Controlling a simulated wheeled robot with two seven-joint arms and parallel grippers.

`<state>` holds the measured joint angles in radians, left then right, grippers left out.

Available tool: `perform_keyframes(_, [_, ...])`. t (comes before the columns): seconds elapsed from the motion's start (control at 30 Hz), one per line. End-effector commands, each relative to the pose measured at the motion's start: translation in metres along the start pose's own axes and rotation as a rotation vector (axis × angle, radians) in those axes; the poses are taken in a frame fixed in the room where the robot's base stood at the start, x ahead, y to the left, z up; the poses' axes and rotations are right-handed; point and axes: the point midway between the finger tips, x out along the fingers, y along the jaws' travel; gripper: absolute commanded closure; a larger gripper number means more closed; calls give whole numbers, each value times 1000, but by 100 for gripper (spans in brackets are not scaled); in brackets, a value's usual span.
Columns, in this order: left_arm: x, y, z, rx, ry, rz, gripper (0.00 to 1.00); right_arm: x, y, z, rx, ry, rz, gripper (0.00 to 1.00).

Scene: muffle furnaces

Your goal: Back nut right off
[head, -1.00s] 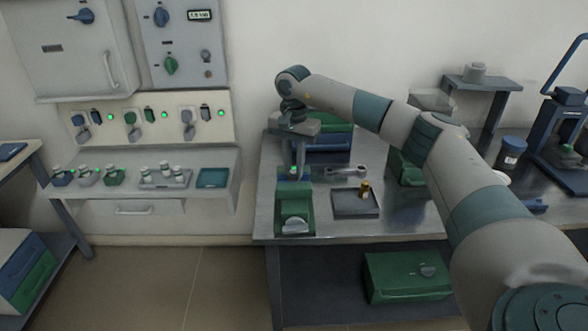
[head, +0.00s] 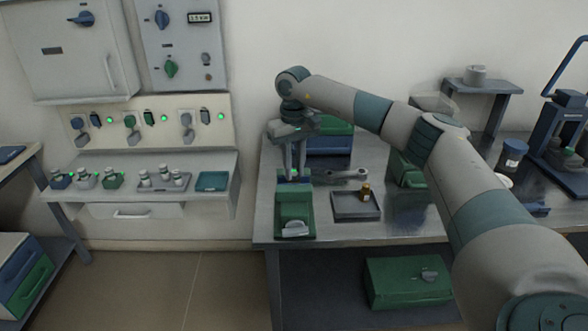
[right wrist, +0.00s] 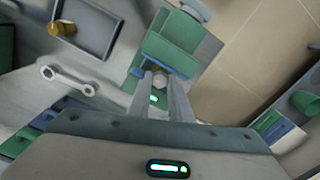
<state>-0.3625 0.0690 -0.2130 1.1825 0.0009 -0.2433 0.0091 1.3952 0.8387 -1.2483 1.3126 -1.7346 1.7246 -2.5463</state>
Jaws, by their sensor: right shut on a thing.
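My right gripper (head: 295,176) points straight down at the back end of a green fixture (head: 293,212) on the steel bench. In the right wrist view its two fingers (right wrist: 159,84) are closed around a small grey hex nut (right wrist: 158,77), beside a blue part (right wrist: 168,64) of the fixture. In the head view the fingers hide the nut. I cannot tell how the nut sits on its thread. A grey spanner (head: 348,174) lies on the bench, right of the gripper. My left gripper is not in view.
A dark tray (head: 345,211) holding a brass cylindrical piece (head: 365,192) stands right of the fixture. Green and blue boxes (head: 330,143) stand behind the gripper. A panel with switches and green lights (head: 150,120) is at the left.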

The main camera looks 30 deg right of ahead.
Motion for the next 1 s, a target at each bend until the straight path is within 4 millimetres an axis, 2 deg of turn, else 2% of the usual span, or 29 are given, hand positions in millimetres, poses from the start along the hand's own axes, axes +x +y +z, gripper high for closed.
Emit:
perform_keyframes(0.27, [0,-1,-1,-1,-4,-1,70,-2,0,-1,-70,4,0,100])
perform_keyframes(0.63, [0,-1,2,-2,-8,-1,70,-2,0,-1,-74,4,0,100])
perform_keyframes(0.67, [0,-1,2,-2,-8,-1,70,-2,0,-1,-74,4,-1,77])
perform_keyframes(0.7, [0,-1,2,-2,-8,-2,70,-2,0,-1,-74,4,-1,68])
perform_keyframes(0.73, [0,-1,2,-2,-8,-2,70,-2,0,-1,-74,3,-1,62])
perform_keyframes(1.0, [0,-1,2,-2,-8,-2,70,-1,0,0,-74,1,0,62])
